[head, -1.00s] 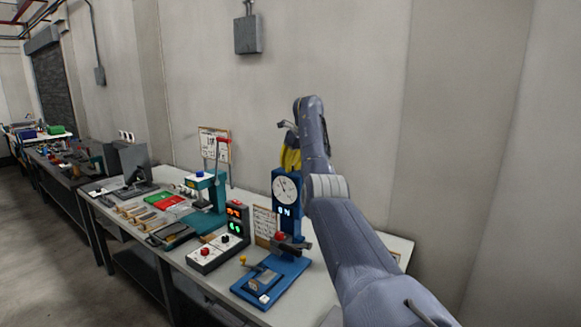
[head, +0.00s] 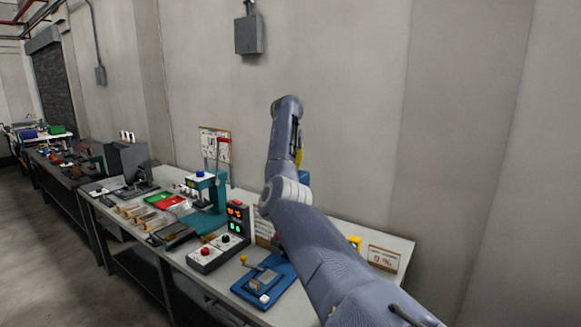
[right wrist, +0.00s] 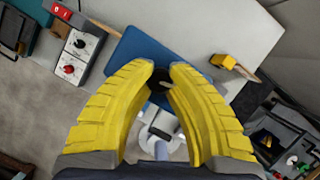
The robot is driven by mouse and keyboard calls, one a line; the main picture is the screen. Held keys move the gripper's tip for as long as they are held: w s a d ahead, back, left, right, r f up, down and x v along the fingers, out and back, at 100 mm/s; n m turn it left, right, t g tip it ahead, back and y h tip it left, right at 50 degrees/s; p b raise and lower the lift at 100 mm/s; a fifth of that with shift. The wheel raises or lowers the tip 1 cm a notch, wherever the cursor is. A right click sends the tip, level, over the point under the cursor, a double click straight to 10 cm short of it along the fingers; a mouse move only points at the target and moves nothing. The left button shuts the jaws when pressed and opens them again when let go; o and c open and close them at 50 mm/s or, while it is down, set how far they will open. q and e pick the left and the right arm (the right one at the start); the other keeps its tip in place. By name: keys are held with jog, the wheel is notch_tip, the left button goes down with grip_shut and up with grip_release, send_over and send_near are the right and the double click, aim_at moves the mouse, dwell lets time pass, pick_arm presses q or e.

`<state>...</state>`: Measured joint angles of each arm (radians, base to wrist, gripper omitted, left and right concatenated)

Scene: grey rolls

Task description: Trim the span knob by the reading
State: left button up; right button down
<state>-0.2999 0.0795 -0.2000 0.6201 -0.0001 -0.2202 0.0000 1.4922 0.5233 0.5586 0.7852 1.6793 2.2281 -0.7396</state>
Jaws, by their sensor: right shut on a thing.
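My right gripper (right wrist: 165,78) is shut on a dark knob (right wrist: 157,83) between its yellow fingertips in the right wrist view. I cannot read any mark on the knob. In the head view only a sliver of a yellow finger (head: 300,157) shows behind my right arm. The blue gauge stand (head: 282,283) is on the bench, and my arm hides its dial and number display. Its blue body (right wrist: 140,50) shows beyond the fingertips in the wrist view. My left gripper is not in view.
A two-knob control box (head: 218,251) and a dark display tower (head: 237,220) stand left of the blue stand. A teal fixture (head: 206,212) is farther left. A yellow block (head: 355,242) and a card with red characters (head: 384,258) are at right.

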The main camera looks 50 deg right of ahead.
jog(key=shift+r+m+g, duration=0.2)
jog(key=shift+m+g, duration=0.1)
jog(key=shift+m, duration=0.7)
jog(key=shift+d+h, duration=0.1)
jog(key=shift+h, duration=0.2)
jog(key=c, duration=1.2)
grip_release()
jog(key=shift+f, duration=0.1)
jog(key=shift+o, duration=0.4)
jog(key=v, duration=1.2)
jog(key=shift+w, duration=0.1)
